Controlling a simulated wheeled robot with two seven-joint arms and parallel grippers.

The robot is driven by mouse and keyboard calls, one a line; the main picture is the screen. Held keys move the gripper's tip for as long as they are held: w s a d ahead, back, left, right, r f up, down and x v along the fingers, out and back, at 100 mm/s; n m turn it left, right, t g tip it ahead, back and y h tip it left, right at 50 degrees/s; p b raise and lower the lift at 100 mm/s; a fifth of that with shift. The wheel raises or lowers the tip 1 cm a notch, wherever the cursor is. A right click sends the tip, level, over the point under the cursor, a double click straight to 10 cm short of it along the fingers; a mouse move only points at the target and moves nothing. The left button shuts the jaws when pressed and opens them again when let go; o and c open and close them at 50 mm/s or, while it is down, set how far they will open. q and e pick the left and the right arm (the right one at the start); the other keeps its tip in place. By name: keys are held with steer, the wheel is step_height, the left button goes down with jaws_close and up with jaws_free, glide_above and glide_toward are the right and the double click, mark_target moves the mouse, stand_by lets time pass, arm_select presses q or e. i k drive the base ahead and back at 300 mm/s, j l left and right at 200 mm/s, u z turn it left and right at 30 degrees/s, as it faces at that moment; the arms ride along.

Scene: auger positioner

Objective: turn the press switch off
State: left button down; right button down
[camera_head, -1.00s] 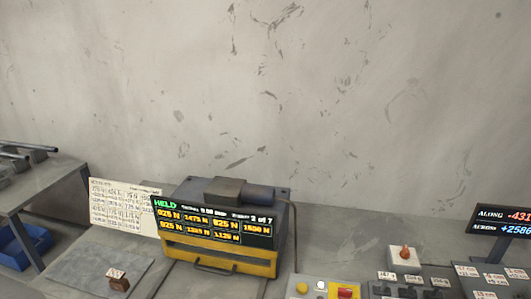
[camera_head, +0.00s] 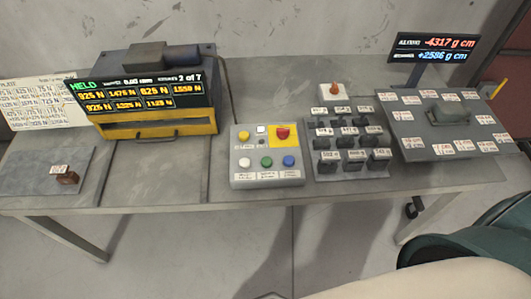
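The press (camera_head: 150,95) is a dark box with a yellow front and a display reading HELD, at the left of the table. A control box (camera_head: 240,180) stands to its right, with several round buttons and a red control (camera_head: 282,133) on a yellow plate. A white box with an orange knob (camera_head: 335,90) sits behind the block rack. No label in view marks which control is the press switch, and the switch positions are too small to read. Neither of my grippers is in view.
A rack of dark labelled blocks (camera_head: 349,165) and a tilted labelled plate (camera_head: 410,150) with a display (camera_head: 432,48) above it stand to the right. A grey mat (camera_head: 35,170) with a small brown block (camera_head: 67,177) lies left. The table front edge is clear.

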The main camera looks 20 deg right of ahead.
mark_target(283, 134)
steer(key=k+l, duration=0.2)
steer(key=k, duration=0.35)
steer(key=z, duration=1.6)
